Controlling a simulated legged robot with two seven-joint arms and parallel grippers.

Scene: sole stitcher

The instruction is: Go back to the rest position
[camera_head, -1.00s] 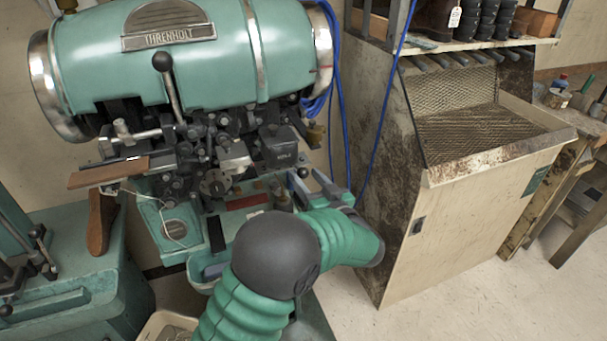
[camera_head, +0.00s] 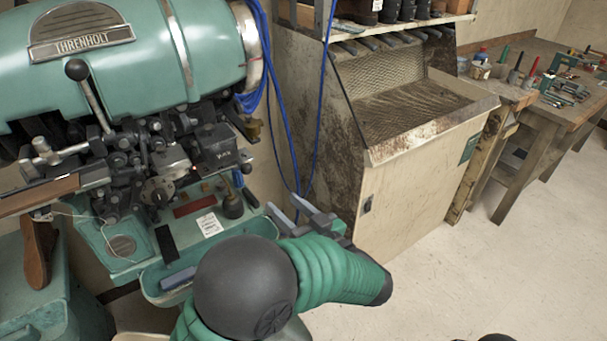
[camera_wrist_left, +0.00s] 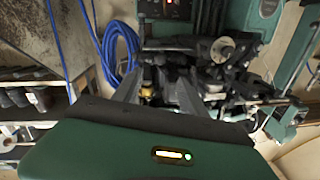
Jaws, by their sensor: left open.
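My left gripper (camera_head: 284,207) is open, just right of the tray at the front of the green stitching machine (camera_head: 150,55). Its fingers point up and left, with nothing seen between them. In the left wrist view my left gripper (camera_wrist_left: 158,92) shows two spread fingers, with the machine's dark mechanism beyond. My green left arm hides part of the tray. My right gripper is out of view.
A beige cabinet (camera_head: 415,190) with a mesh hood stands right of the machine. Blue cables (camera_head: 320,100) hang between them. A wooden bench (camera_head: 545,105) with tools is at far right. The floor (camera_head: 480,260) there is clear. A brown shoe form (camera_head: 37,255) hangs at left.

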